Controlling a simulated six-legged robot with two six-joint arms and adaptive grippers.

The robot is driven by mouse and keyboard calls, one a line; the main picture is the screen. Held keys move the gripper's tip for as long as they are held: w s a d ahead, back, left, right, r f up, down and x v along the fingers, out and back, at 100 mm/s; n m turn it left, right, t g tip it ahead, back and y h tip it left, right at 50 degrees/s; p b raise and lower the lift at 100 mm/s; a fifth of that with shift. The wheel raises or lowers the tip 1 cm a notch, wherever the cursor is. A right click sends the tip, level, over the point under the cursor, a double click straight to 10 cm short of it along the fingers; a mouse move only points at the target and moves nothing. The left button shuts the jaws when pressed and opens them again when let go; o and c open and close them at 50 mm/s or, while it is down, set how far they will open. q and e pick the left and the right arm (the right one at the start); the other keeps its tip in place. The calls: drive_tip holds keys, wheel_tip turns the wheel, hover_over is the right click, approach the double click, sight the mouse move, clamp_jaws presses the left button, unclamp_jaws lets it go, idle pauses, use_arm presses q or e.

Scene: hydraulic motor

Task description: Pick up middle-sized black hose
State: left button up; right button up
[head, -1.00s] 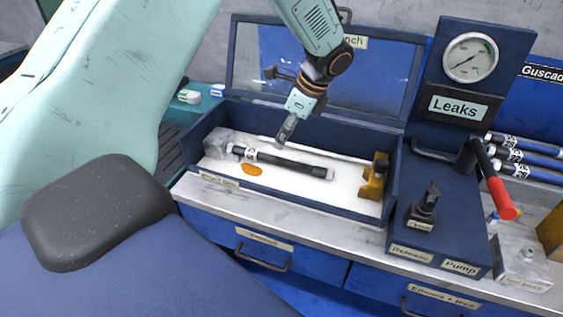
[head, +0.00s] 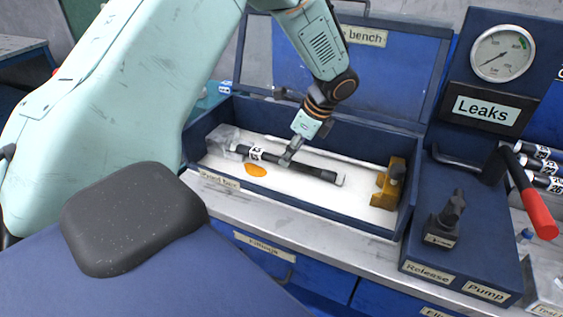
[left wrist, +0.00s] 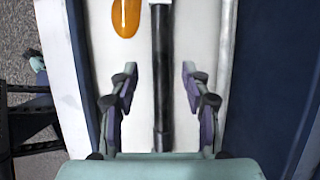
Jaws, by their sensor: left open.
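A black hose (head: 311,171) with a white label near its left end lies on the white floor of the blue test box (head: 322,217). My left gripper (head: 287,158) is right over the middle of the hose in the head view. In the left wrist view, the black hose (left wrist: 163,75) runs up the picture between the two open fingers of my left gripper (left wrist: 160,85), with a gap on each side. The fingers hide little of the hose. My right gripper is not in view.
A yellow fixture (head: 387,187) stands at the box's right end and a clear block (head: 222,139) at its left. An orange patch (head: 256,170) lies in front of the hose. A pump lever (head: 536,210) and more hoses (head: 545,168) are at the right.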

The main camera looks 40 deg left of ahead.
use_arm(q)
drive_tip(key=x, duration=0.3)
drive_tip(key=shift+b, duration=0.3)
drive_tip(key=shift+a+f, duration=0.1)
drive_tip(key=shift+a, duration=0.15)
drive_tip(key=shift+d, duration=0.2)
drive_tip(key=c, duration=0.3)
drive_tip(key=shift+a, duration=0.15)
drive_tip(key=c, duration=0.6)
clamp_jaws()
